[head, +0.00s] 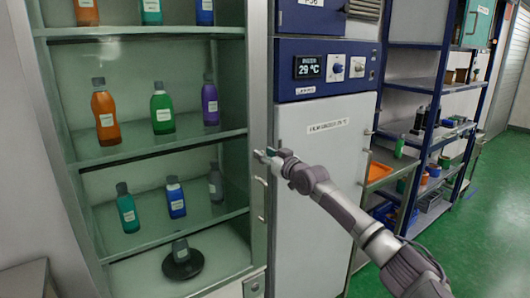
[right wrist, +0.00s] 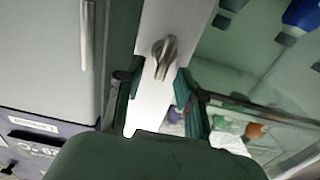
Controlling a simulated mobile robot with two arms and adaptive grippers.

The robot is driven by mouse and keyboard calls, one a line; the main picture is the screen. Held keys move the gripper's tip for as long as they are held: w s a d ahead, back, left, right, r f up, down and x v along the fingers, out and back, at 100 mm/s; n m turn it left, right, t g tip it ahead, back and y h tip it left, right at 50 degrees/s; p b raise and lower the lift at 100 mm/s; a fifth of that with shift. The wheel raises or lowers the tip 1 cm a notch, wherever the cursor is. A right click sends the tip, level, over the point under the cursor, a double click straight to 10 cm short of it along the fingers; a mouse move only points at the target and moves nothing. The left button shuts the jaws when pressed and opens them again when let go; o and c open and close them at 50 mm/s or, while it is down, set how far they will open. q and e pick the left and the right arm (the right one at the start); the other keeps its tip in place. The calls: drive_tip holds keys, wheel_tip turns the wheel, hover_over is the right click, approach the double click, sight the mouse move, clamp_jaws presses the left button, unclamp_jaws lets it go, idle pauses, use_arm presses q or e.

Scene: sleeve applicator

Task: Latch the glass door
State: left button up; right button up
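The glass door (head: 258,120) is part of the tall cabinet at the left in the head view, with its metal frame along the right side. I cannot tell whether it is fully closed. My right gripper (head: 266,157) is at that frame, and its arm hides part of the grey cabinet beside it. In the right wrist view, my right gripper (right wrist: 158,92) has its two fingers apart, one on each side of the pale frame. A metal turn latch (right wrist: 165,55) sits on the frame just beyond the fingertips. No grip on it shows. My left gripper is not in view.
Several bottles, such as an orange one (head: 105,115), stand on the cabinet's shelves. A grey and blue unit (head: 320,200) with a temperature display stands close on the right. Blue shelving (head: 430,140) is further right. Green floor (head: 490,230) is open at the right.

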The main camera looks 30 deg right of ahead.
drive_tip(key=shift+w, duration=0.25)
clamp_jaws()
